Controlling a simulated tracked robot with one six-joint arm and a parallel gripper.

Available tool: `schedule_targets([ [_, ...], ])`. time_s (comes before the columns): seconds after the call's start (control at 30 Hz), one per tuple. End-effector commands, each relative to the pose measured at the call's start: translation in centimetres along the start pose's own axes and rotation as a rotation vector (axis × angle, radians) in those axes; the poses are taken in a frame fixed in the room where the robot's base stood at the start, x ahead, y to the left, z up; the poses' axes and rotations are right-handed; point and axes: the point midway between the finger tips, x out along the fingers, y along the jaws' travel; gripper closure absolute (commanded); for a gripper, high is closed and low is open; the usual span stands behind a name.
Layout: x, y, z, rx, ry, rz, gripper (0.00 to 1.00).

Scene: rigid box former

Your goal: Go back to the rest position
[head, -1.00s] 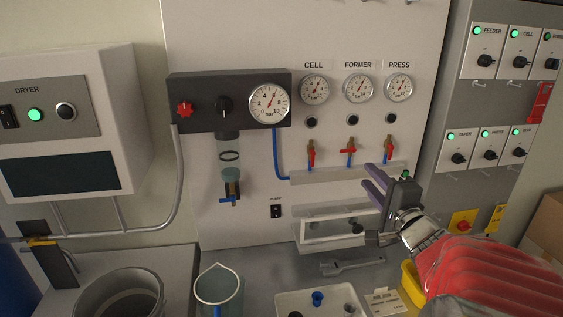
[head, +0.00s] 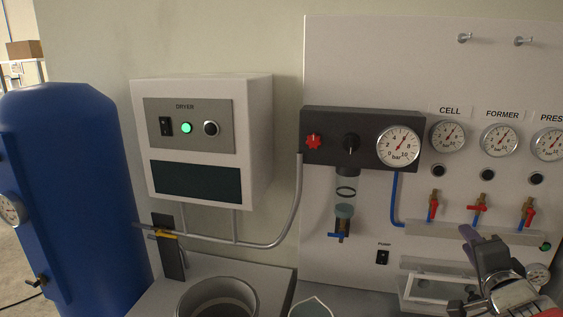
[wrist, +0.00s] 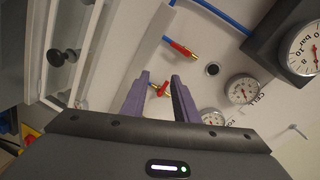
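My gripper (head: 476,241) is at the lower right of the head view, in front of the white panel (head: 380,60) and below the red-handled valves. In the wrist view my gripper (wrist: 160,84) has two purple fingers spread apart with a gap between them. Nothing is held in it. A red-handled valve (wrist: 159,89) shows beyond the gap, apart from the fingers. My arm's red sleeve is mostly out of the head view.
A regulator with a gauge (head: 398,146) and a red knob (head: 314,141) is mounted on the panel. The dryer box (head: 258,140) and a blue tank (head: 70,190) stand to the left. A grey bucket (head: 217,297) is below the dryer.

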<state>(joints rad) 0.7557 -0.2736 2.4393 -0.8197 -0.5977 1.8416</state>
Motion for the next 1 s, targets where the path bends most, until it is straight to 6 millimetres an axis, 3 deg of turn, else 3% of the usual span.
schedule_targets([
  [0.23, 1.1, -0.6, 5.0, -0.278, -0.054, 0.110, 0.73],
  [0.47, -0.3, -0.3, 9.2, -0.534, -0.135, 0.225, 0.73],
  [0.77, -5.9, 1.0, 14.2, -0.821, -0.327, 0.361, 0.73],
  [1.0, -12.6, 2.7, 18.4, -1.028, -0.576, 0.406, 0.73],
])
